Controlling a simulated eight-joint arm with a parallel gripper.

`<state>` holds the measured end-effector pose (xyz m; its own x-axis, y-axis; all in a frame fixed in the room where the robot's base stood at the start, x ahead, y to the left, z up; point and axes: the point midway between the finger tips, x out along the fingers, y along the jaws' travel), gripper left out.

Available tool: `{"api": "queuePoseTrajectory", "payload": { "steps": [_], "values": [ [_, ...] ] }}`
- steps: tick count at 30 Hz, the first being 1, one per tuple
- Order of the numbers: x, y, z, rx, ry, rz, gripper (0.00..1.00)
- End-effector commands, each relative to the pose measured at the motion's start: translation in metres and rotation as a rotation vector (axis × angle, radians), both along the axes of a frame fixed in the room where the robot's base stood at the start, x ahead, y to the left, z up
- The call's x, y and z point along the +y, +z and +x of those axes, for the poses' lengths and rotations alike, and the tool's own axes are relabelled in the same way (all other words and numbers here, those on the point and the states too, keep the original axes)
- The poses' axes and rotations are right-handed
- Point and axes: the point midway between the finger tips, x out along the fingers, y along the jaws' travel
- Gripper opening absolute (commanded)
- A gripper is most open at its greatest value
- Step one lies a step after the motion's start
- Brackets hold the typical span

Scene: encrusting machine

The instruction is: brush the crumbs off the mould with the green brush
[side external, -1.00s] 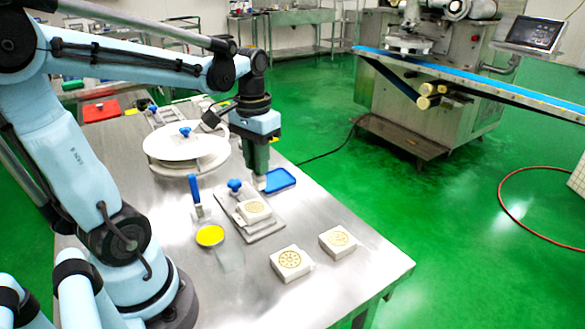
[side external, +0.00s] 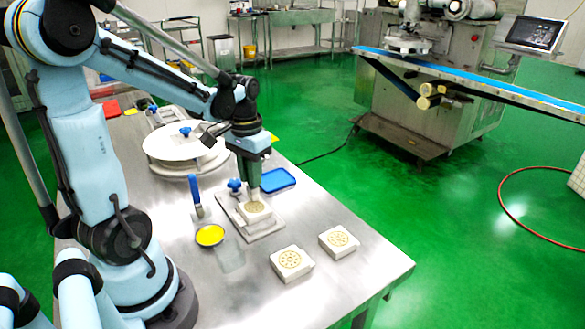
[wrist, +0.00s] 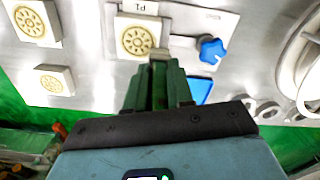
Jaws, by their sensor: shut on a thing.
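The mould (side external: 255,212) is a pale square block with a round tan pattern, sitting on a metal plate (side external: 264,233). It also shows in the wrist view (wrist: 134,40), beside a label reading "P1". My gripper (side external: 253,180) points down over the far edge of the mould. In the wrist view my gripper (wrist: 159,92) is shut on the green brush (wrist: 160,56), whose pale tip shows beyond the fingers. The tip is at the mould's edge; I cannot tell whether it touches. Most of the brush handle is hidden between the fingers. Crumbs are too small to make out.
A blue knob (side external: 235,186) stands on the plate beside the mould. A blue tray (side external: 279,181) lies just behind. Two similar blocks (side external: 291,263) (side external: 339,241) sit at the front right.

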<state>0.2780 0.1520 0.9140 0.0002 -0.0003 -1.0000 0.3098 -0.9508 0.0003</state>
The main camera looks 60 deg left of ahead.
Motion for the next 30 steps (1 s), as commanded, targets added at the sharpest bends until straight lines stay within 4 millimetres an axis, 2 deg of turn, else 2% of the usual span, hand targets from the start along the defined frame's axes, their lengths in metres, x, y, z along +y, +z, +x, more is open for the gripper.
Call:
{"api": "queuePoseTrajectory", "payload": {
  "steps": [14, 17, 30],
  "values": [
    [-0.041, 0.002, 0.000, 0.000, -0.003, 0.000, 0.00],
    [-0.041, 0.021, -0.001, 0.000, 0.000, 0.000, 0.00],
    [-0.040, 0.059, -0.001, 0.000, 0.000, 0.000, 0.00]
  ]
}}
